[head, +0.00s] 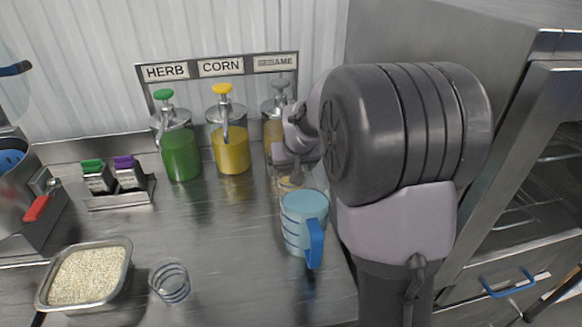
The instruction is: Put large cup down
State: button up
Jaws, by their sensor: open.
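A clear cup (290,184) stands on the steel counter at the foot of the sesame dispenser, partly hidden behind a blue jug. I cannot judge its full size. A second clear ribbed cup (170,281) stands upright at the front of the counter, beside the rice tray. My gripper (283,162) is open just above and behind the first cup, in front of the sesame dispenser (275,127). Its fingers are small and partly hidden, so contact with the cup cannot be told.
The blue jug (304,209) stands close in front. Green herb (181,153) and yellow corn (231,148) dispensers stand at the back. A rice tray (126,262) is front left, and a small rack (120,199) is behind it. The middle of the counter is clear.

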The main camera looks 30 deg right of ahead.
jog(key=p+v, duration=0.4)
jog(key=v, duration=0.8)
jog(key=s+a+r+y, duration=0.1)
jog(key=s+a+y, duration=0.1)
jog(key=s+a, duration=0.7)
jog(key=s+a+r+m+y, duration=0.1)
jog(key=s+a, duration=0.8)
jog(key=s, duration=0.7)
jog(key=shift+a+g+y, duration=0.25)
jog(key=shift+g+y, duration=0.05)
jog(key=shift+y, duration=0.1)
